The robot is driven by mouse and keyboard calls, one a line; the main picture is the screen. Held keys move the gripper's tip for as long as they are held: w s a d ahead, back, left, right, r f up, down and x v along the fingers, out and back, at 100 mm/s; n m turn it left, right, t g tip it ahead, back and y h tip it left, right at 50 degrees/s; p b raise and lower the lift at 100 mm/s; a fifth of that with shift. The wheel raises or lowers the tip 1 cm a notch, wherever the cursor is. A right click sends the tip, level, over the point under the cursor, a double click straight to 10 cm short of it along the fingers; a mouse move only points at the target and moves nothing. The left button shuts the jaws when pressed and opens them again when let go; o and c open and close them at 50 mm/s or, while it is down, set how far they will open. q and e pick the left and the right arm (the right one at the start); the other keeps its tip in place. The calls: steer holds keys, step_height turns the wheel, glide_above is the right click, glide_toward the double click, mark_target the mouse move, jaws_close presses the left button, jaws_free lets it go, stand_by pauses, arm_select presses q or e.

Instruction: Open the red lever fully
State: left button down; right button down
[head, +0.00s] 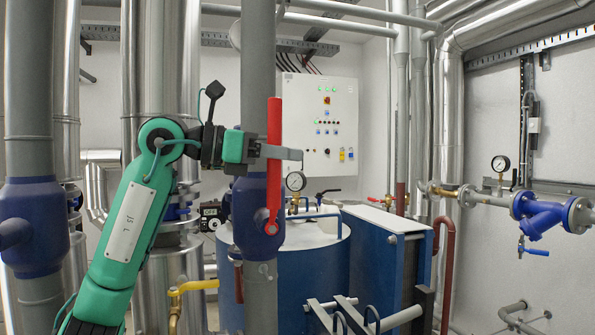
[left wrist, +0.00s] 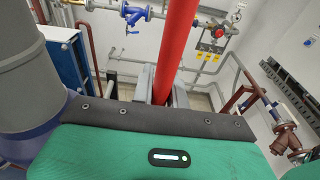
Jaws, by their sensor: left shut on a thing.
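The red lever (head: 274,120) stands upright on the front of a blue valve body (head: 248,212) fitted in a thick grey vertical pipe. Its pivot is at its lower end. My left gripper (head: 285,153) comes in from the left and is shut on the lever around its middle. In the left wrist view the lever (left wrist: 173,45) runs up between the two grey fingers (left wrist: 161,85). The fingers partly hide the lever there. My right gripper is in neither view.
Behind stand a blue tank (head: 315,265) with a gauge and a white control cabinet (head: 332,115). A yellow-handled valve (head: 195,287) sits low left. Another grey pipe with a blue valve body (head: 35,225) is at far left. The space just right of the lever looks free.

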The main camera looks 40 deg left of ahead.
arm_select(q)
steer(key=shift+s+a, duration=0.1)
steer(key=shift+s, duration=0.05)
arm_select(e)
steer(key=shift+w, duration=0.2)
arm_select(q)
steer(key=c, duration=1.4)
jaws_free()
steer(key=shift+s+a, duration=0.1)
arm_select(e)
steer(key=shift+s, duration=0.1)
